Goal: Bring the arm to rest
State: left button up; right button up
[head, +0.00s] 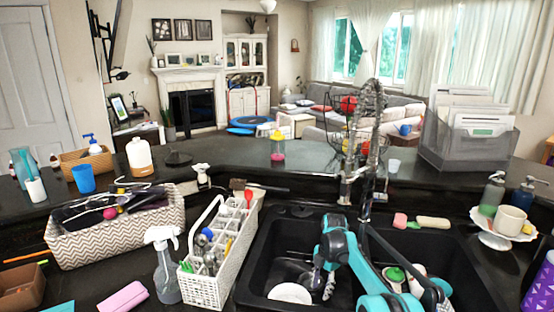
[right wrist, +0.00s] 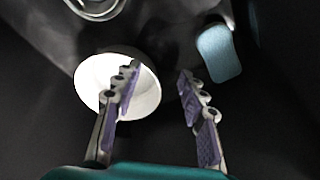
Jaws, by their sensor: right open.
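My right arm (head: 372,272), teal and black, reaches from the bottom right into the black double sink (head: 262,262). Its gripper (head: 320,284) points down into the left basin, open. In the right wrist view the two fingers (right wrist: 158,90) stand apart with nothing between them. A white round dish (head: 290,293) lies in the basin, left of the gripper. In the right wrist view the white dish (right wrist: 88,88) is partly hidden behind the left finger. My left gripper is not in view.
A tall spring-neck faucet (head: 371,120) stands behind the sink. A white caddy (head: 208,285) with utensils and a spray bottle (head: 166,270) stand left of the sink. The right basin holds several items, including a green-topped one (head: 395,274). A cup (head: 509,219) sits on a stand at right.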

jog(key=s+r+m+t, duration=0.1)
jog(key=s+r+m, duration=0.3)
jog(key=s+r, duration=0.1)
jog(key=s+d+r+m+t, duration=0.1)
jog(key=s+r+m, duration=0.2)
jog(key=s+r, duration=0.2)
jog(key=s+r+m+t, duration=0.2)
jog(key=s+r+m, duration=0.2)
jog(key=s+r, duration=0.1)
jog(key=shift+s+d+r+m+h, duration=0.1)
jog(key=shift+d+m+h, duration=0.05)
jog(key=shift+m+h, duration=0.15)
jog(key=s+m, duration=0.2)
jog(key=s, duration=0.1)
jog(key=s+m+t, duration=0.1)
jog(key=s, duration=0.2)
jog(key=s+m, duration=0.2)
jog(key=s, duration=0.1)
jog(key=shift+s+d+r+m+t, duration=0.15)
jog(key=shift+d+r+m+t, duration=0.15)
jog(key=shift+d+r+t, duration=0.1)
jog(key=s+f+m+t, duration=0.2)
jog(key=s+f+m, duration=0.2)
jog(key=s+m, duration=0.3)
jog(key=s, duration=0.3)
jog(key=shift+d+f+h, duration=0.3)
